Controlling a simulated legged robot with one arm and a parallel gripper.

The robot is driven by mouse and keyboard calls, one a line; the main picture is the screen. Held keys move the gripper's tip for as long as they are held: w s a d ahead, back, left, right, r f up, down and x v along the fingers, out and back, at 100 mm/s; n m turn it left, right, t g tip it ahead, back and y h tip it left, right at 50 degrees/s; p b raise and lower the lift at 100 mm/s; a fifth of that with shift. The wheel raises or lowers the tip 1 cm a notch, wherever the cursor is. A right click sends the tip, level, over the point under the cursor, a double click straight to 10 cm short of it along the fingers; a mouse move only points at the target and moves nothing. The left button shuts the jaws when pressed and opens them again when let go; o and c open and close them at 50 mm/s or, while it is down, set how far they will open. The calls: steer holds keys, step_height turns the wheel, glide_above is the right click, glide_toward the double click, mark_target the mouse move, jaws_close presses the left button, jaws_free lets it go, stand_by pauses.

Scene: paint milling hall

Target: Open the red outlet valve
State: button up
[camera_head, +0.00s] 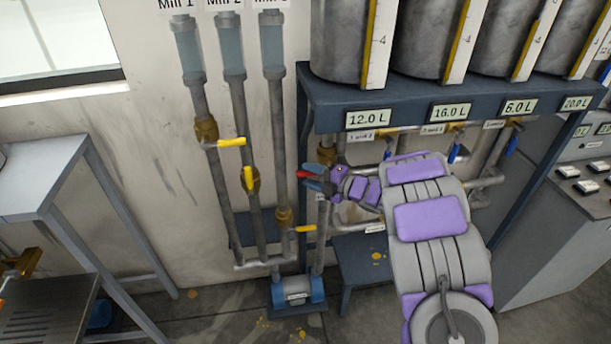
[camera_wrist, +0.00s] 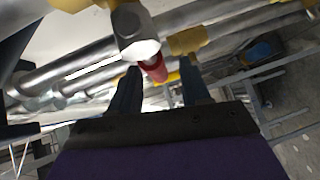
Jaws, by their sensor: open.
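The red outlet valve handle (camera_head: 305,175) shows in the head view at the tip of my gripper (camera_head: 312,181), below the blue shelf that bears the tanks. In the wrist view the red handle (camera_wrist: 154,68) hangs from a grey metal fitting (camera_wrist: 136,35). It lies between and just beyond the two dark fingers of my gripper (camera_wrist: 158,88). The fingers are open, with a gap around the handle. I cannot tell whether either finger touches it. The valve's body is partly hidden behind the gripper in the head view.
Three Mill pipes with yellow handles (camera_head: 232,142) stand on the left wall. A blue pump (camera_head: 297,290) sits on the floor below. Blue-handled valves (camera_head: 455,152) hang under the tank shelf (camera_head: 400,100). A grey table (camera_head: 45,180) stands left and a control cabinet (camera_head: 570,220) right.

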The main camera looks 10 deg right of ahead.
steer(key=shift+w+a, duration=0.45)
steer(key=shift+w, duration=0.2)
steer(key=shift+w+f, duration=0.1)
steer(key=shift+w, duration=0.1)
steer(key=shift+d, duration=0.15)
steer(key=shift+c, duration=0.3)
steer(key=shift+a, duration=0.35)
steer(key=c, duration=0.4)
steer(key=shift+f, duration=0.1)
jaws_close()
steer(key=shift+d, duration=0.1)
